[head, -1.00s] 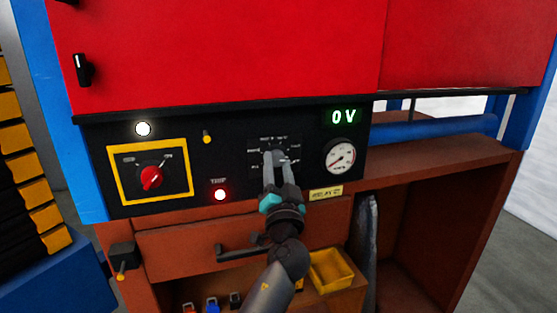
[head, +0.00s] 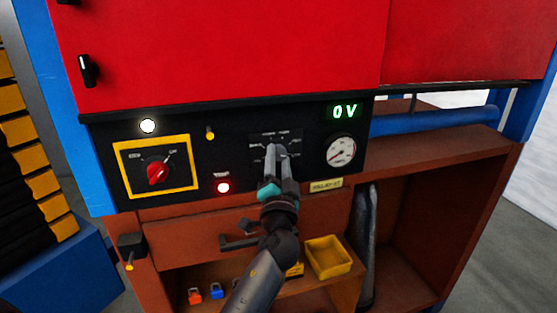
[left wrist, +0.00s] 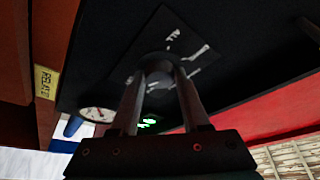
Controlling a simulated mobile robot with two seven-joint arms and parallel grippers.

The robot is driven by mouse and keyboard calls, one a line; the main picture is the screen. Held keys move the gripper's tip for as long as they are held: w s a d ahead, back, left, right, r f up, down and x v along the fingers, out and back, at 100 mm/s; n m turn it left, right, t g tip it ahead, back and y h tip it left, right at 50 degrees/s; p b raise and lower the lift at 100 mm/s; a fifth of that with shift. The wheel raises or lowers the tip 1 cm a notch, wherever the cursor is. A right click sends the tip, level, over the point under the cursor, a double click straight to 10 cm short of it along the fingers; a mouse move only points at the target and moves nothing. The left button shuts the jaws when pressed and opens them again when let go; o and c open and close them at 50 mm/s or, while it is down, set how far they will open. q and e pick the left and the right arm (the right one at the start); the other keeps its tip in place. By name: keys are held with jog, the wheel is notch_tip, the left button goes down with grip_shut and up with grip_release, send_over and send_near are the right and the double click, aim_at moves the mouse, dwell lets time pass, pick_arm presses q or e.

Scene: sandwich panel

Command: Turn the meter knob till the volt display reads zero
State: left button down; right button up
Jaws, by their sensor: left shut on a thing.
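The meter knob sits in the middle of the black panel (head: 230,120), mostly hidden behind my left gripper (head: 276,150) in the head view. In the left wrist view the knob (left wrist: 158,62) is a dark round shape between the fingertips of my left gripper (left wrist: 158,75), which is shut on it. White scale marks surround it on a dark plate (left wrist: 200,48). The volt display (head: 344,112) reads 0 V in green, at the panel's upper right. Its green glow also shows in the left wrist view (left wrist: 148,122). My right gripper is not in view.
A round dial gauge (head: 341,150) is right of the knob. A red rotary switch (head: 158,172) in a yellow frame is at the left. A red lamp (head: 223,187) and white lamp (head: 148,126) are lit. Below are a drawer handle (head: 238,242) and a yellow bin (head: 328,257).

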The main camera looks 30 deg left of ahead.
pick_arm(q)
jog(key=shift+c, duration=2)
grip_release()
jog(key=shift+s+d, duration=0.1)
jog(key=b+v, duration=0.4)
jog(key=v, duration=1.1)
jog(key=shift+b, duration=0.4)
jog(key=shift+f, duration=0.15)
